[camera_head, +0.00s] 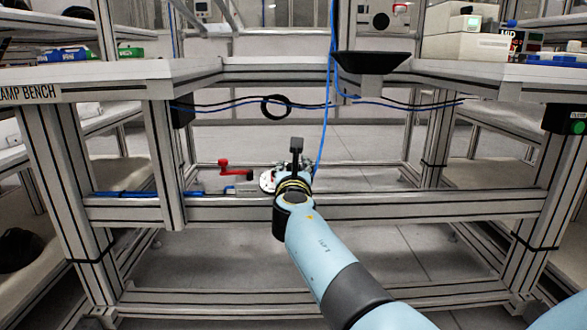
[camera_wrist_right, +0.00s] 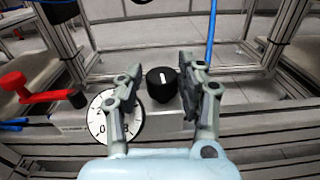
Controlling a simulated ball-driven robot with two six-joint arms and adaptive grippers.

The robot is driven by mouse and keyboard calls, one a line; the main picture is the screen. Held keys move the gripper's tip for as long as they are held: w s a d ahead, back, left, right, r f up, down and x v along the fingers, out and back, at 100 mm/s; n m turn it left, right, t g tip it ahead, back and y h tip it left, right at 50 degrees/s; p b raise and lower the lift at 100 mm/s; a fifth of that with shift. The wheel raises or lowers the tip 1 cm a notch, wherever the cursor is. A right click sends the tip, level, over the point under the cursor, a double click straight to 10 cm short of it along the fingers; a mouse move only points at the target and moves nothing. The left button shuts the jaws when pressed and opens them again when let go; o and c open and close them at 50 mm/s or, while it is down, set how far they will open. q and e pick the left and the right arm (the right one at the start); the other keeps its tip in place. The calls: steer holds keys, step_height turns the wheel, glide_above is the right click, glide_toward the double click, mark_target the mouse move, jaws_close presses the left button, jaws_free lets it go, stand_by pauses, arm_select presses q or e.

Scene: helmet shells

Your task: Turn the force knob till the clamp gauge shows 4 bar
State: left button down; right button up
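In the right wrist view the black force knob (camera_wrist_right: 161,84) has a white mark pointing roughly up and sits on a grey rail unit. My right gripper (camera_wrist_right: 160,88) is open, with one finger on each side of the knob and small gaps visible. The white round clamp gauge (camera_wrist_right: 99,118) is left of the knob, partly covered by the left finger; its needle and reading cannot be made out. In the head view the gauge (camera_head: 266,182) shows beside my right gripper (camera_head: 294,172), which hides the knob. My left gripper is not in view.
A red lever (camera_wrist_right: 38,90) stands left of the gauge, and also shows in the head view (camera_head: 235,170). A blue hose (camera_head: 324,120) hangs just behind the gripper. The bench frame's lower rail (camera_head: 420,206) runs across; a black tray (camera_head: 371,63) is above.

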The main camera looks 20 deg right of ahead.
steer(key=shift+o, duration=1.1)
